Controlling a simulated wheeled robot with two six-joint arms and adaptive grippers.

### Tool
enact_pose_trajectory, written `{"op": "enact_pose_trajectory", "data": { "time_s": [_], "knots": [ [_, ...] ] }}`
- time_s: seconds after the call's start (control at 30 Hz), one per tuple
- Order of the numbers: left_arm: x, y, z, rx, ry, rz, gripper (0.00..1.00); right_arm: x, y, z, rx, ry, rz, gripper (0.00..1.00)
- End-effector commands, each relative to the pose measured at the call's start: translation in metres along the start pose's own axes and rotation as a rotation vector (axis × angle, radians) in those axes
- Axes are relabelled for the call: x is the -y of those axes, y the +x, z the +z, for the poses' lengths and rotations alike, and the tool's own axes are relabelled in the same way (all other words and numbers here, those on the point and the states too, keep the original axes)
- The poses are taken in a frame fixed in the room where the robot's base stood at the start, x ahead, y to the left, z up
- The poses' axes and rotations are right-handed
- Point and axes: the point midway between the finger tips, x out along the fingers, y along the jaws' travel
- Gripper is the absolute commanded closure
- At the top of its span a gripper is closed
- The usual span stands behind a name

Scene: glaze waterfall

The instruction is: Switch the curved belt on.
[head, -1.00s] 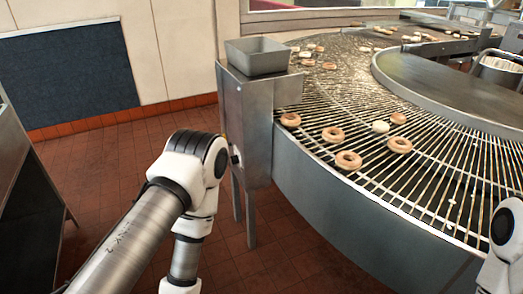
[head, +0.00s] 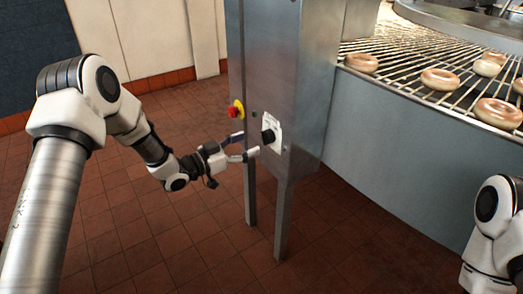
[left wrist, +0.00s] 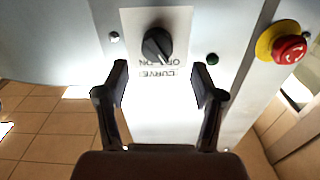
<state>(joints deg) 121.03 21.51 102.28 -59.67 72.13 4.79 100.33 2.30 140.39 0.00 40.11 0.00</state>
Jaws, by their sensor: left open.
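The black rotary knob (head: 268,136) sits on a white label plate (head: 275,122) on the side of a grey metal cabinet (head: 290,70). In the left wrist view the knob (left wrist: 157,44) shows above the fingertips, by upside-down lettering that includes "CURVE"; I cannot tell surely which setting it points to. My left gripper (head: 248,145) is open and empty, its fingers pointing at the knob from just short of it. In the left wrist view the two fingertips (left wrist: 158,82) are apart, with the knob between their lines. My right gripper is out of view.
A red emergency stop button on a yellow base (head: 236,109) is close to the left gripper on the cabinet; it also shows in the left wrist view (left wrist: 289,48). The curved wire belt (head: 420,85) carries several doughnuts at right. Open tiled floor lies left.

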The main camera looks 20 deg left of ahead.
Motion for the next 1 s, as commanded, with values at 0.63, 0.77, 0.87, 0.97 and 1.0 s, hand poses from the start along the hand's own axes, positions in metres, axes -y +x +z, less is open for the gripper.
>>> {"op": "enact_pose_trajectory", "data": {
  "time_s": [0.63,0.77,0.87,0.97,1.0],
  "knots": [
    [-0.001,0.057,0.001,0.005,-0.003,0.0,0.53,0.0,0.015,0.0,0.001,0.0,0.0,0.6],
    [-0.001,0.057,0.001,0.005,-0.003,-0.001,0.92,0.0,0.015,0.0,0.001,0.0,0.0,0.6],
    [-0.001,0.057,0.001,0.005,-0.003,-0.001,0.92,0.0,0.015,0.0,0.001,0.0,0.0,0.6],
    [-0.001,0.057,0.001,0.004,-0.001,-0.001,0.92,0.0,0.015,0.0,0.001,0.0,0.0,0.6],
    [-0.001,0.057,0.001,0.004,0.002,-0.001,0.92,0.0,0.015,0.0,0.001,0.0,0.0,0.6]
  ]
}}
